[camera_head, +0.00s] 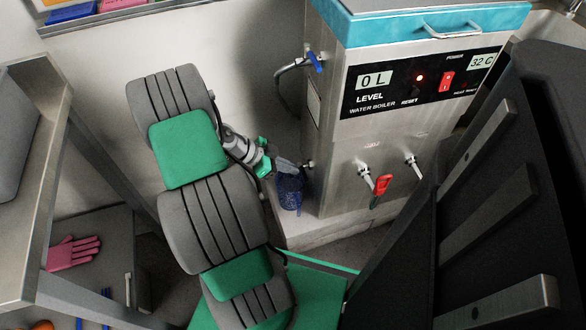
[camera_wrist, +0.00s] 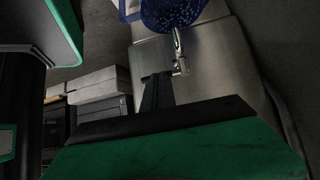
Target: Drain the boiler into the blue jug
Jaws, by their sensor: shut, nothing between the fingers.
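The steel water boiler (camera_head: 345,140) stands at the right of the head view, its panel reading 0 L and 32 C. The blue speckled jug (camera_head: 290,193) is beside the boiler's lower left side, its top partly hidden by my gripper. The jug also shows at the top edge of the wrist view (camera_wrist: 170,12), cut off. A small metal tap (camera_head: 308,165) sticks out low on that side, close to the jug; it appears in the wrist view (camera_wrist: 180,58) too. My gripper (camera_head: 288,166) is shut and empty, just above the jug and near the tap.
A blue-handled valve (camera_head: 315,61) with a hose is higher on the boiler's left side. A red-handled tap (camera_head: 380,187) and a plain tap (camera_head: 411,160) are on its front. A steel-topped table (camera_head: 22,200) is at left, and a pink glove (camera_head: 73,253) lies low there.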

